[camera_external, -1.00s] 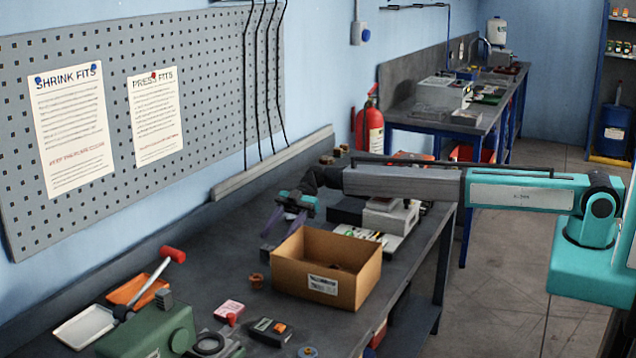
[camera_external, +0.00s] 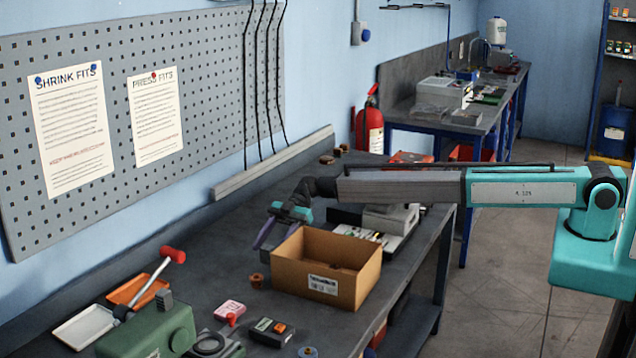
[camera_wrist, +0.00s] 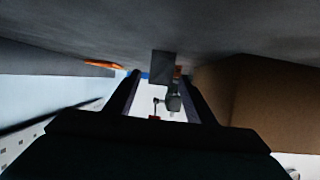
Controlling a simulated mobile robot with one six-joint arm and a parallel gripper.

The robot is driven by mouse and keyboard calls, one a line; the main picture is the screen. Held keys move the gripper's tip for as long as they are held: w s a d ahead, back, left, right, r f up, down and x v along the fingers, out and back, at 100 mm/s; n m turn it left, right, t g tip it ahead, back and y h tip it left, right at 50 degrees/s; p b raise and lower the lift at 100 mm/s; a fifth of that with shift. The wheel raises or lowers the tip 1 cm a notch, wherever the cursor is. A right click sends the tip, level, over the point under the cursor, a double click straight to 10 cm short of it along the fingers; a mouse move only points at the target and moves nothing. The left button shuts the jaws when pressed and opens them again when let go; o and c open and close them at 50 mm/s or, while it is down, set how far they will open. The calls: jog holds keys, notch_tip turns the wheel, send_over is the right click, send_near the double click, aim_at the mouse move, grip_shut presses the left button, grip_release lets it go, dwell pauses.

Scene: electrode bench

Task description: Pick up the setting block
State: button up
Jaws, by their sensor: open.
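The open cardboard box (camera_external: 345,285) stands close to my gripper; its brown wall (camera_wrist: 245,85) fills the wrist view's right. A copper-coloured ring (camera_external: 257,281) lies left of it. The green machine (camera_external: 150,335) with its red-knobbed lever (camera_external: 172,254), orange tray (camera_external: 135,291) and white tray (camera_external: 84,327) crowd the front left.

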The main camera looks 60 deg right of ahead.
jog(key=shift+c, duration=0.2)
grip_shut()
jog(key=shift+r, duration=0.15)
notch_tip(320, 180, up, 10)
jog(key=b, duration=0.3)
jog(key=shift+b, duration=0.4)
dwell(0.5)
